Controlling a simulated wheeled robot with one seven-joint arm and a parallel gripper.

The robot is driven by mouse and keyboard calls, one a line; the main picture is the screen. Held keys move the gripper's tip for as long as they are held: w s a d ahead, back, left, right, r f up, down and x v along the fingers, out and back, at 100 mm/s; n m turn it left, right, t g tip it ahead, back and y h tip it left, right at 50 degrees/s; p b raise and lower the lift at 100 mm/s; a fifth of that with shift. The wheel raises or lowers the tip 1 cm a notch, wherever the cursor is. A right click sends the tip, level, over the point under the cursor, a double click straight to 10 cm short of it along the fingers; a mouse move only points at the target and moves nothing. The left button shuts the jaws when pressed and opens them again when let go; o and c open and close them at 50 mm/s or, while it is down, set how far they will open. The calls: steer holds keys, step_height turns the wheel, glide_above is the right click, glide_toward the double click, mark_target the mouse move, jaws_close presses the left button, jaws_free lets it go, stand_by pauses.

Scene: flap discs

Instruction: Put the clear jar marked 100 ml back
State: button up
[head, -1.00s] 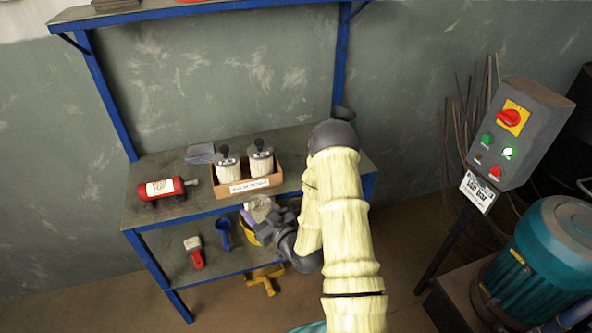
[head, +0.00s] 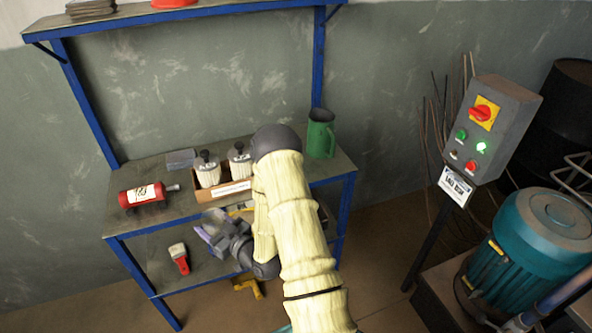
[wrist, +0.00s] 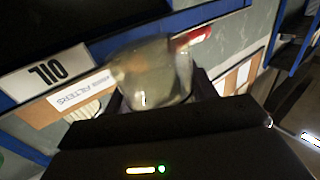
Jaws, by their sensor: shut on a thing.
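My gripper (wrist: 162,92) is shut on a clear jar (wrist: 150,78), which sits between the two fingers in the wrist view. The jar looks see-through with a slightly yellowish tint. It is blurred, and no 100 ml mark is readable. In the head view my gripper (head: 217,226) is at the front of the blue-framed bench (head: 150,228), below the top's front edge and in front of the lower shelf. The jar cannot be made out clearly there.
A red brush (head: 179,258) lies on the lower shelf. A control box (head: 490,130) and teal motor (head: 545,250) stand right.

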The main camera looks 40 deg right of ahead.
steer(key=s+d+r+m+h+b, duration=0.1)
steer(key=s+d+m+h+b, duration=0.1)
steer(key=d+h, duration=0.3)
steer(key=s+d+r+m+g+h+b, duration=0.1)
steer(key=s+d+m+h+b, duration=0.2)
steer(key=d, duration=0.9)
steer(key=s+d+r+m+g+h+b, duration=0.1)
steer(key=s+d+r+m+h+b, duration=0.1)
steer(key=d+m+h+b, duration=0.3)
steer(key=d+h+b, duration=0.1)
steer(key=d+h, duration=0.1)
steer(key=d, duration=0.1)
steer(key=shift+s+d, duration=0.25)
steer(key=shift+s, duration=0.05)
